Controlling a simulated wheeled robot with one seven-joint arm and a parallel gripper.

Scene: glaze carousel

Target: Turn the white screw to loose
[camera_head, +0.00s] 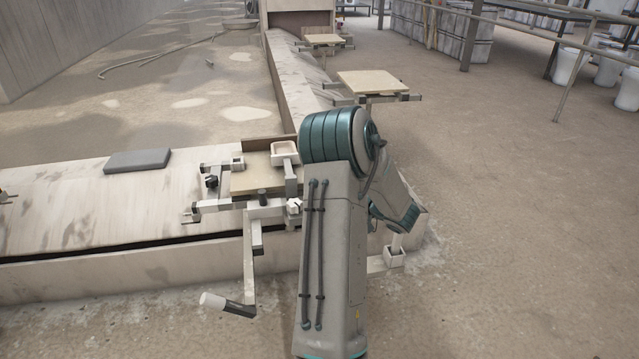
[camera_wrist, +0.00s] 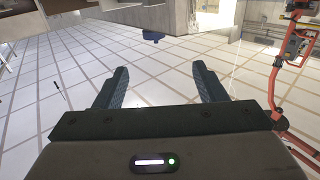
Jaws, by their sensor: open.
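A small white knob, which looks like the white screw (camera_head: 293,206), sits at the front right corner of a wooden carousel fixture (camera_head: 250,183), just left of my arm. Its turn position is too small to tell. A dark knob (camera_head: 211,182) is at the fixture's left, and another dark knob (camera_head: 262,197) is on its front bar. My gripper (camera_wrist: 160,75) is open and empty in the wrist view, its fingers spread over a pale tiled floor. It is hidden in the head view, and the screw does not show in the wrist view.
A crank with a white handle (camera_head: 212,300) sticks out in front of the fixture. A small white tray (camera_head: 284,152) is at its back right. A grey slab (camera_head: 138,160) lies left. An orange frame (camera_wrist: 290,75) is near my gripper's right.

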